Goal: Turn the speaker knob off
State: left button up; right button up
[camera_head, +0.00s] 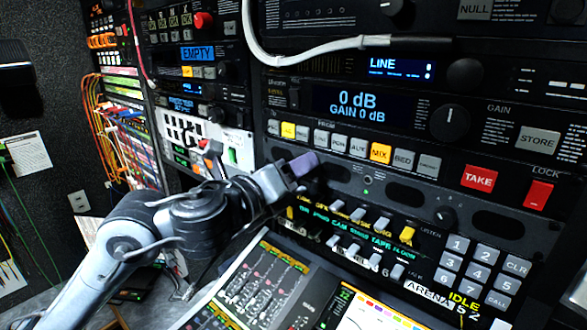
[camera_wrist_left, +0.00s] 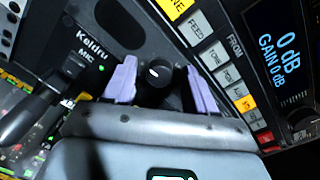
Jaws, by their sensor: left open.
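My left gripper (camera_head: 297,174) reaches from the left to the grey rack panel below the row of lit buttons. In the left wrist view its two lavender fingers (camera_wrist_left: 162,86) are open, one on each side of a round black knob (camera_wrist_left: 157,74) with a short white mark. I cannot tell whether the fingers touch this knob. In the head view the gripper largely hides it. No speaker label is readable at this knob; "MIC" is printed to its left in the wrist view. My right gripper is in neither view.
Above are the lit button row (camera_head: 381,153), a "0 dB" display (camera_head: 357,105) and a large gain knob (camera_head: 450,122). Small toggles (camera_head: 357,213), another small knob (camera_head: 445,217) and a keypad (camera_head: 480,270) lie below and right. A white cable (camera_head: 310,50) hangs above.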

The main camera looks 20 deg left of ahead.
pick_arm(q)
grip_shut()
dwell(0.4)
jog(key=shift+n, duration=0.4)
jog(key=shift+n+p, duration=2.15)
jog(key=shift+n, duration=1.45)
grip_release()
